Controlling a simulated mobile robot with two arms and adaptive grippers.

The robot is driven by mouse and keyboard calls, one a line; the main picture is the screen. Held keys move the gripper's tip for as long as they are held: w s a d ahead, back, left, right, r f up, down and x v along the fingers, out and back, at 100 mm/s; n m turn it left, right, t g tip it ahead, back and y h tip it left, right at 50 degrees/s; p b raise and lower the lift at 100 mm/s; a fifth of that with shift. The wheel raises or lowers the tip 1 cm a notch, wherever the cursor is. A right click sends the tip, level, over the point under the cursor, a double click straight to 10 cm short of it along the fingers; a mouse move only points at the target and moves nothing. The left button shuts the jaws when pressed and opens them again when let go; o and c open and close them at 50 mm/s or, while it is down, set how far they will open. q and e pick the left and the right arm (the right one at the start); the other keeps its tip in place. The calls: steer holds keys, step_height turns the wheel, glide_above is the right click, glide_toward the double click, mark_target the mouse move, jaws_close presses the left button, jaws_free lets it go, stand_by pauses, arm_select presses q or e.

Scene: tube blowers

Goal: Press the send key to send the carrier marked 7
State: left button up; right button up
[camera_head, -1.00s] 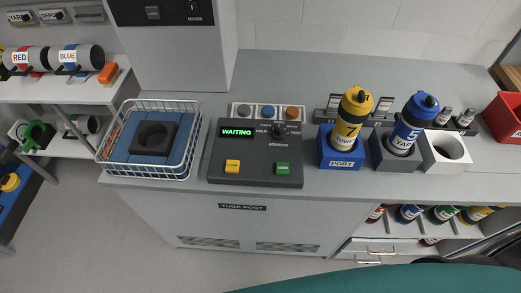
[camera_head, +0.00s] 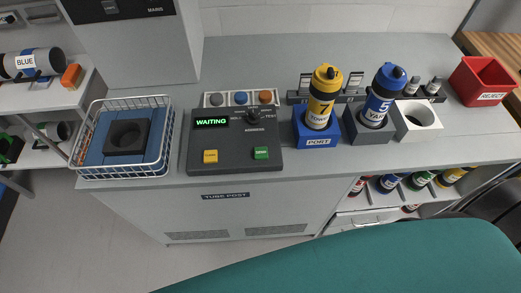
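A yellow carrier (camera_head: 322,97) marked 7 with a dark cap stands upright in the blue block labelled PORT (camera_head: 317,141). The control panel (camera_head: 235,163) sits to its left on the counter. Its green-lit display (camera_head: 211,122) reads WAITING. The green key (camera_head: 261,153), whose small label looks like SEND, is at the panel's lower right. A yellow key (camera_head: 210,156) is at its lower left. A black knob (camera_head: 252,116) is marked ADDRESS. Neither gripper is in view.
A blue carrier (camera_head: 381,92) marked 5 stands in a grey block (camera_head: 366,133), beside a white holder (camera_head: 416,120). A red REJECT bin (camera_head: 480,83) is at right. A wire basket (camera_head: 78,158) is at left. A teal surface (camera_head: 400,259) fills the lower right foreground.

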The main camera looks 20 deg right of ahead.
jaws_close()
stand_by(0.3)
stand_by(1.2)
